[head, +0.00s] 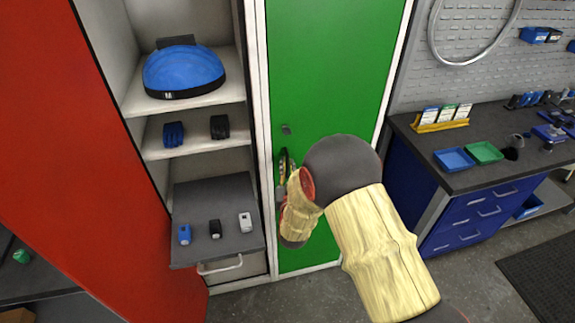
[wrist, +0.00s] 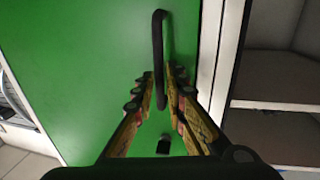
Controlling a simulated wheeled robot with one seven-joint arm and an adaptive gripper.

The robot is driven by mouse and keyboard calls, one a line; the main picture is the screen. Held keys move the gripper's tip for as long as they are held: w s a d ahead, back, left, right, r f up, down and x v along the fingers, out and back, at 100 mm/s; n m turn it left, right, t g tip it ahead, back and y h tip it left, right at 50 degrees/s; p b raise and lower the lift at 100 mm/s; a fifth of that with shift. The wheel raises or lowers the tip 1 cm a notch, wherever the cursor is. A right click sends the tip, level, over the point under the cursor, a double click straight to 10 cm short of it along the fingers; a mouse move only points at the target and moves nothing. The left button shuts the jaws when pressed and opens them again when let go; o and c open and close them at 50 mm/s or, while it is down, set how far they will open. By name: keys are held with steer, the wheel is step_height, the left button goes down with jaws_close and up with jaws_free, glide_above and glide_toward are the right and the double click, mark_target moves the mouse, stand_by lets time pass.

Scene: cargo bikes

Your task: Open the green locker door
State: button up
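The green locker door (head: 333,50) stands between white frame posts and looks shut. It fills much of the wrist view (wrist: 70,60). A dark, upright bar handle (wrist: 159,45) is on the door near its edge, with a small dark lock (wrist: 163,146) in line with it. The lock also shows in the head view (head: 286,129). My gripper (wrist: 162,78) is at the handle, its fingers apart on either side of the bar. A narrow gap seems to show on each side; contact is not clear. In the head view my arm hides most of the handle.
Left of the green door is an open locker with shelves (head: 190,103), a pulled-out grey drawer (head: 215,200) and a red door (head: 80,130) swung out. A blue drawer workbench (head: 470,215) stands at right. Grey floor (head: 450,270) lies clear in front.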

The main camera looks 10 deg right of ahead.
steer(key=shift+w+d, duration=0.15)
steer(key=shift+w, duration=0.45)
jaws_close()
steer(key=shift+s, duration=0.15)
stand_by(0.4)
